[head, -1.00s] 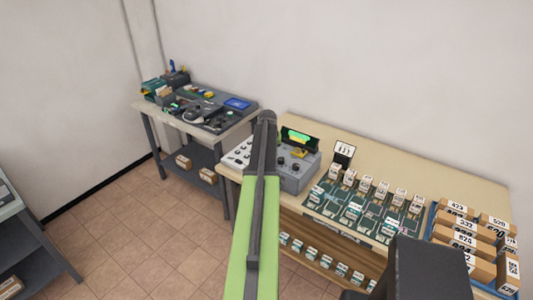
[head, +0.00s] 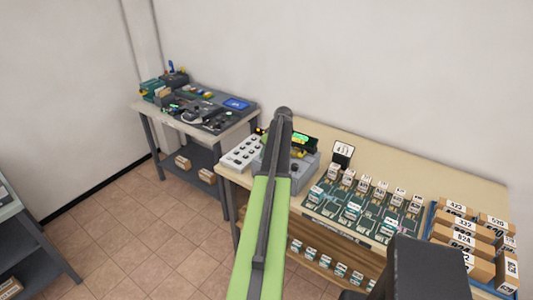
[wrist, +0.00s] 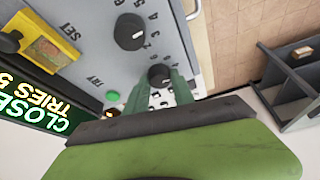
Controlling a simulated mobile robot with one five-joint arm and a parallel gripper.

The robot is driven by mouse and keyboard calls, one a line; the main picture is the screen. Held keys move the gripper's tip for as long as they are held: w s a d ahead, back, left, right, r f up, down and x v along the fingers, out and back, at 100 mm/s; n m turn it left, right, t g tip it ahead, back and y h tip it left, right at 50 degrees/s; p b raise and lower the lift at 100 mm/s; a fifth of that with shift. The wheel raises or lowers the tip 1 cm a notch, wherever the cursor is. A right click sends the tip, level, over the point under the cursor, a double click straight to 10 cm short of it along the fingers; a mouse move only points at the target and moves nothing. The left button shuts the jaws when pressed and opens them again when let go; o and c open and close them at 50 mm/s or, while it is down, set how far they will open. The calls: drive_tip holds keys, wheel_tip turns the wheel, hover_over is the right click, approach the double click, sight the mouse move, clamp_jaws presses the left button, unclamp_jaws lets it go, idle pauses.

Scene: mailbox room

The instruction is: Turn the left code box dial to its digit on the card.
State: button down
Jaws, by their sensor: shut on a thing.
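The grey code box (head: 306,173) stands on the long bench, partly hidden behind my arm in the head view. In the wrist view its left dial (wrist: 159,74), a dark round knob with a ring of digits, sits between the fingertips of my gripper (wrist: 163,84). The gripper is shut on this dial. A second dark dial (wrist: 130,31) is above it in that view, clear of the fingers. The lit display (wrist: 35,105) shows "CLOSED" and "TRIES 5". The white card (head: 343,149) stands behind the box's right side; its digits are too small to read surely.
A yellow part (wrist: 48,48) by "SET" and a lit green button (wrist: 113,96) are on the box. A white knobbed panel (head: 241,152) lies left of it. Green boards with small labelled blocks (head: 365,206) and cartons (head: 463,226) fill the bench's right.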

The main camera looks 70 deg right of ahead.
drive_tip(key=shift+w, duration=0.15)
idle(0.4)
drive_tip(key=c, duration=1.1)
unclamp_jaws()
drive_tip(key=p+v, duration=1.6)
drive_tip(key=v, duration=0.1)
drive_tip(key=shift+d+r, duration=0.1)
drive_tip(key=shift+r, duration=0.05)
